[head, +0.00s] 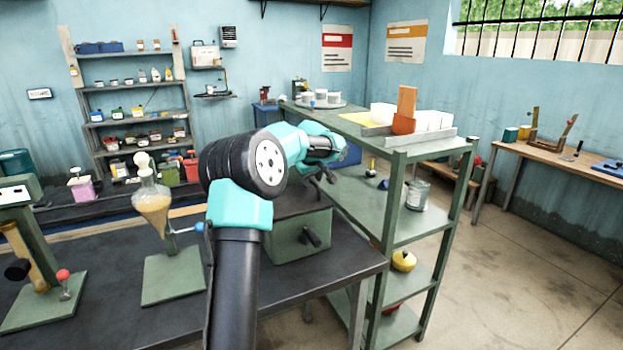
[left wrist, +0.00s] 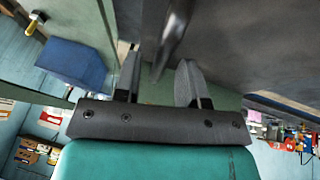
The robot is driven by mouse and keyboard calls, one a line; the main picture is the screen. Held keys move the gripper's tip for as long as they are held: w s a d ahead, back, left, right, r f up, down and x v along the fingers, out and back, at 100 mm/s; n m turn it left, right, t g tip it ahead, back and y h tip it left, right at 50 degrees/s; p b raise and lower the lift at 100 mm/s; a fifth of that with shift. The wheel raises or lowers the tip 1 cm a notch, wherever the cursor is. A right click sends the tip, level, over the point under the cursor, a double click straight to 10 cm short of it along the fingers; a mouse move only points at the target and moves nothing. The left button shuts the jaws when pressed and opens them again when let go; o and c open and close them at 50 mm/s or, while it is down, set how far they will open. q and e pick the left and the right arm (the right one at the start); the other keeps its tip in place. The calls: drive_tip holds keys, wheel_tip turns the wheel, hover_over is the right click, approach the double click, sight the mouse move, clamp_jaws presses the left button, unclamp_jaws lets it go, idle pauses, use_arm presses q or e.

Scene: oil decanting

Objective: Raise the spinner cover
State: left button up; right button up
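The spinner (head: 300,240) is a green box with a dark top and a dark handle on its front, standing at the right end of the dark bench. My left arm hides part of its top and its cover. My left gripper (head: 322,178) is over the back right of the spinner, partly hidden by its own wrist. In the left wrist view my left gripper (left wrist: 158,70) has its two fingers apart. A dark rounded bar (left wrist: 176,30) lies just beyond and between the fingertips; I cannot tell if it touches them. My right gripper is not in view.
A flask of amber liquid (head: 153,205) stands on a green-based stand (head: 173,275) left of my arm. A green shelf unit (head: 400,230) with white blocks on top is close on the right. The dark bench (head: 335,270) has free room in front of the spinner.

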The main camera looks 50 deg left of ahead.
use_arm(q)
clamp_jaws()
drive_tip(key=shift+r, duration=0.1)
idle(0.3)
